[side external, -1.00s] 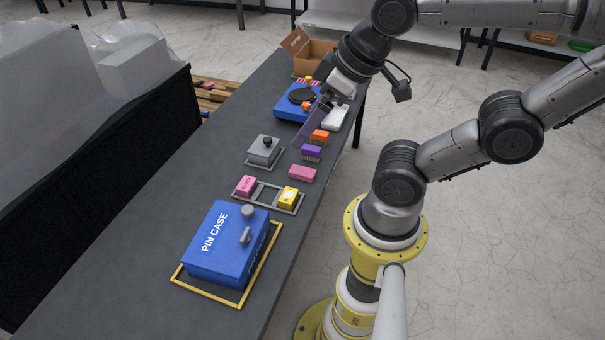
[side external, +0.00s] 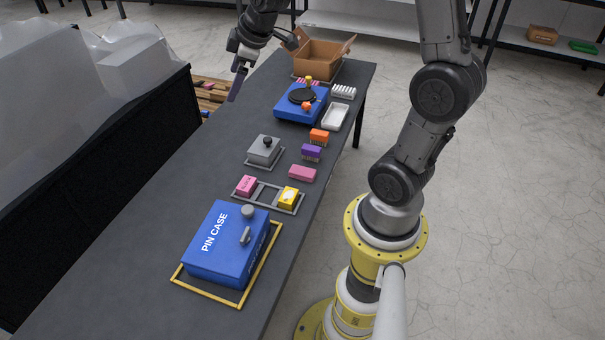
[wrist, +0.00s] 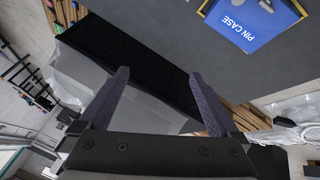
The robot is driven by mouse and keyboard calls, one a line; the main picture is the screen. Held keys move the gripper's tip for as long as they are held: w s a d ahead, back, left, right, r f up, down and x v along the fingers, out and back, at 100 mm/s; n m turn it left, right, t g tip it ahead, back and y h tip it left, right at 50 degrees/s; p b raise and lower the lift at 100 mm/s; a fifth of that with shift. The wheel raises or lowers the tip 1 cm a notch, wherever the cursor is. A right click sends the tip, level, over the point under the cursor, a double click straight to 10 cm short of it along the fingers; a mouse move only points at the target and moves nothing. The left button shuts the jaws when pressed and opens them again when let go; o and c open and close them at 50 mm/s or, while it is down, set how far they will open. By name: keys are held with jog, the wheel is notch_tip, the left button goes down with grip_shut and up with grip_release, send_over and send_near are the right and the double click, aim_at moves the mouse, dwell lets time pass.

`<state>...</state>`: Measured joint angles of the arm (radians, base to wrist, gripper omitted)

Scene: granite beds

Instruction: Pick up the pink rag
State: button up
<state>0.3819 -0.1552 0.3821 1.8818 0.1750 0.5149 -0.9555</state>
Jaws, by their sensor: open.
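A plain pink block-shaped piece (side external: 302,174), which looks like the folded pink rag, lies on the dark table near its right edge. A second pink piece (side external: 246,186), with dark marks on it, sits in the left end of a grey frame. I cannot tell cloth from solid at this size. My gripper (side external: 235,92) is over the table's far left edge, well away from both pink pieces. In the wrist view my gripper's two purple fingers (wrist: 159,75) are apart with nothing between them. Neither pink piece shows in the wrist view.
The blue pin case (side external: 228,245) stands inside a yellow frame at the near end. A yellow block (side external: 288,197), purple brush (side external: 311,152), orange brush (side external: 319,136) and grey lidded box (side external: 264,150) are near the pink pieces. The table's left middle is clear.

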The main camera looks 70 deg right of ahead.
jog(key=d+f+m+g, duration=0.1)
jog(key=d+f, duration=0.8)
jog(key=f, duration=0.1)
jog(key=m+g+y, duration=0.1)
jog(key=m+g, duration=0.2)
jog(key=m, duration=0.1)
send_over(303, 171)
jog(key=f, duration=2.7)
jog(key=shift+s+d+f, duration=0.2)
jog(key=shift+s+d, duration=0.15)
jog(key=shift+d, duration=0.05)
jog(key=shift+w+a+f, duration=0.1)
jog(key=shift+w+f, duration=0.05)
jog(key=shift+f, duration=0.75)
jog(key=shift+w+a+f, duration=0.1)
jog(key=shift+a+f, duration=0.05)
jog(key=shift+f, duration=0.75)
jog(key=shift+w+a+f, duration=0.1)
jog(key=shift+w+f, duration=0.05)
jog(key=shift+f, duration=0.75)
jog(key=c, duration=1.4)
jog(key=shift+r, duration=0.15)
jog(key=shift+c, duration=0.2)
